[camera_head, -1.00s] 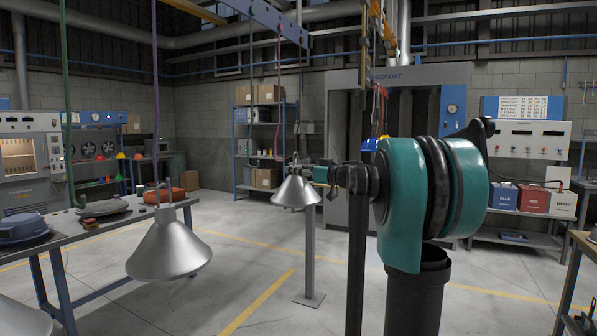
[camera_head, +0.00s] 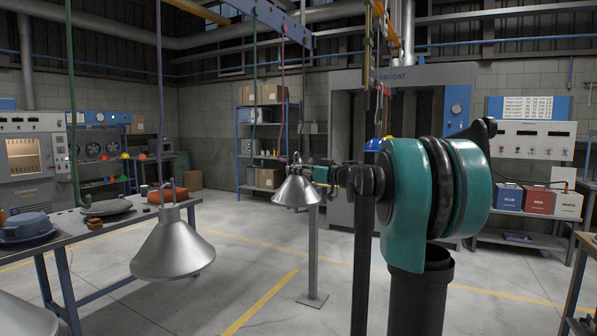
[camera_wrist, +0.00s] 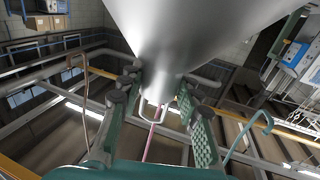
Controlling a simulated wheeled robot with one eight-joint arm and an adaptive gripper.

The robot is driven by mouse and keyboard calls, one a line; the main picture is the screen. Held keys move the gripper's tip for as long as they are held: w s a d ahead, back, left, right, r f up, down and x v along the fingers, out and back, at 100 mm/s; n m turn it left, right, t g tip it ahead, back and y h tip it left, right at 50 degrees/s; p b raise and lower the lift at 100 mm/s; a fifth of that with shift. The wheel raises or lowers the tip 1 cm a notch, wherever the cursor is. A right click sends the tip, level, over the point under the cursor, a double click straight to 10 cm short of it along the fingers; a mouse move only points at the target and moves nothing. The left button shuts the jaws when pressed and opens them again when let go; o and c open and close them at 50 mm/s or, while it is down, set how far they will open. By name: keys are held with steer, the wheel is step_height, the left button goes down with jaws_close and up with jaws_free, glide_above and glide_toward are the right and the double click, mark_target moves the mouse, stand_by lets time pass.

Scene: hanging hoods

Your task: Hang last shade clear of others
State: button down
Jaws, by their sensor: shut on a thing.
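A silver cone shade (camera_head: 297,192) is held in my gripper (camera_head: 303,166), wide end down. In the wrist view the shade (camera_wrist: 200,35) fills the top, and my gripper (camera_wrist: 155,112) is shut around its narrow end, with a pale wire loop between the fingers. A pink line (camera_head: 281,90) hangs close to the held shade and appears behind the loop in the wrist view (camera_wrist: 151,145). I cannot tell whether they touch. A dark green line (camera_head: 253,100) hangs left of it. Another silver shade (camera_head: 173,248) hangs on the purple line (camera_head: 160,90) at the left, apart from the held one.
Part of a further silver shade (camera_head: 18,316) shows at the lower left. A green line (camera_head: 71,100) hangs over the workbench (camera_head: 115,225). The blue overhead rail (camera_head: 265,14) carries lines. A blue object (camera_head: 374,144) is behind my arm. Open floor (camera_head: 250,270) lies between the shades.

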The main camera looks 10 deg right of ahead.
steer(key=shift+x, duration=0.95)
steer(key=shift+s+a, duration=0.1)
steer(key=shift+a, duration=0.25)
steer(key=shift+w+a, duration=0.8)
steer(key=shift+a, duration=0.3)
steer(key=shift+f, duration=1.35)
steer(key=c, duration=1)
jaws_free()
